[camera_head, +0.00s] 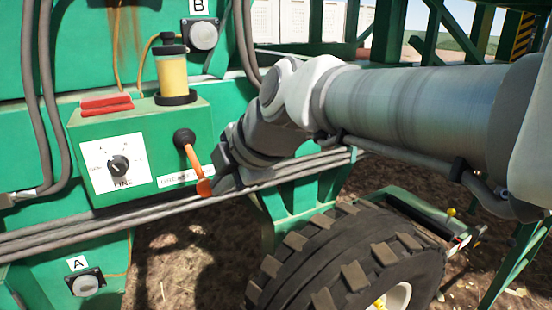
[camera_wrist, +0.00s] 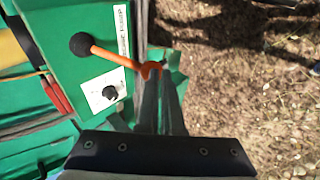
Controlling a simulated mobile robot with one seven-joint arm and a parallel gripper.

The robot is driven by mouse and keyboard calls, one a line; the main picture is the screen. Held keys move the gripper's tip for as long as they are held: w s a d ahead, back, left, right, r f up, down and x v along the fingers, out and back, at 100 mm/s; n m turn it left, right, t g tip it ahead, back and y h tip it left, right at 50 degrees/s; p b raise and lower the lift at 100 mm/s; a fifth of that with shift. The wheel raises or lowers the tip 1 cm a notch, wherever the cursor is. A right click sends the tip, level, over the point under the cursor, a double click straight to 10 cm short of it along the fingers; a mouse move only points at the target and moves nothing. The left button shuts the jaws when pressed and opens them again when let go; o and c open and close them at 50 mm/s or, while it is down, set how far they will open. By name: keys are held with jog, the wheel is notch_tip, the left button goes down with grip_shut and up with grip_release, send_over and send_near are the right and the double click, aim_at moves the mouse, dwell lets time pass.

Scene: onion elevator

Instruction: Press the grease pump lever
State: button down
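The grease pump lever (camera_head: 192,160) is an orange rod with a black round pivot, on the front of a green box (camera_head: 142,113). It slants down to a wider orange end. In the wrist view the lever (camera_wrist: 112,57) runs from its black pivot to the tips of my gripper fingers. My gripper (camera_head: 222,183) is beside the lever's lower end, on its right in the head view. In the wrist view my gripper (camera_wrist: 156,76) has its grey fingers close together at the orange end. I cannot tell whether they touch or grip it.
The box carries a dial (camera_head: 120,165), a yellow reservoir (camera_head: 172,74) and red bars (camera_head: 106,104). Grey pipes (camera_head: 75,233) run below the box. A large tyre (camera_head: 345,265) stands below my arm. Sockets marked A (camera_head: 86,283) and B (camera_head: 203,36) are on the green panel.

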jog(key=p+v, duration=0.2)
jog(key=v, duration=0.9)
jog(key=shift+w+r, duration=0.25)
jog(key=shift+a+f, duration=0.1)
jog(key=shift+a, duration=0.05)
